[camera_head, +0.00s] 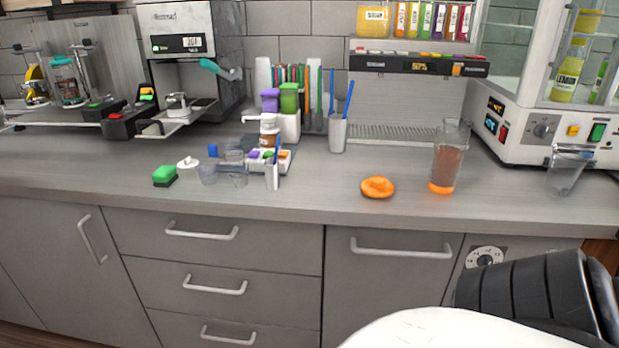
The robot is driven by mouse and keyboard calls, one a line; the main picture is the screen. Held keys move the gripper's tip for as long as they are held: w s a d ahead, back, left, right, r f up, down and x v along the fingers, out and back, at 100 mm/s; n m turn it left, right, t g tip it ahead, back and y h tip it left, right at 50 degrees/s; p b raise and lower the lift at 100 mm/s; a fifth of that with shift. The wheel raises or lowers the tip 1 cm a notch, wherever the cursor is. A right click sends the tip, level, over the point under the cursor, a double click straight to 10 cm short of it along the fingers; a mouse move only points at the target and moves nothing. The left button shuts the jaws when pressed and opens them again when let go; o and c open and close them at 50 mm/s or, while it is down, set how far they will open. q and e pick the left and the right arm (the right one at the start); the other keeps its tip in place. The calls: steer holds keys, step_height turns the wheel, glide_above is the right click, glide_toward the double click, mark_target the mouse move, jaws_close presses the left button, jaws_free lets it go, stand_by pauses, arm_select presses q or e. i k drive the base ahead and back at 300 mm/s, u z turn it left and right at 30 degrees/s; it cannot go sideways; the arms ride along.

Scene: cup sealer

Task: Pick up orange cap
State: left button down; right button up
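The orange cap (378,187) lies flat on the grey counter (330,200), near its front edge and right of centre. It is round with a raised middle, and nothing touches it. A tall clear cup (449,158) with a brown drink and an orange base stands upright just to its right, a small gap apart. Neither gripper shows in the head view. Only white and black parts of my own body are at the lower right.
An empty clear cup (567,172) stands at the right. A white machine (540,130) is behind it. A holder with blue straws (338,132) stands behind the cap. Small cups and a green sponge (164,175) are at the left. Counter around the cap's front and left is clear.

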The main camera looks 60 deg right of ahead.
mark_target(377, 187)
steer(key=u, duration=0.05)
steer(key=i, duration=1.35)
steer(key=z, duration=1.75)
